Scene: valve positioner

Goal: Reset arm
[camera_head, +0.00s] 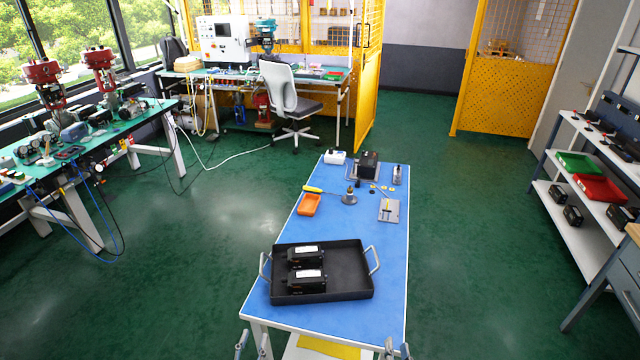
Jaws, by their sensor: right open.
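My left gripper (252,344) shows only its two fingertips at the bottom edge, in front of the near left corner of the blue-topped table (340,235). The fingertips stand apart with nothing between them. My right gripper (396,349) also shows only its fingertips at the bottom edge, near the table's front right corner. It is open and empty. The rest of both arms is out of view. A black tray (350,285) with two metal handles sits on the near part of the table. Two black valve positioners (306,279) lie in its left half.
A workbench (85,135) stands left; shelves (575,215) with green and red bins stand right. Green floor around the table is clear.

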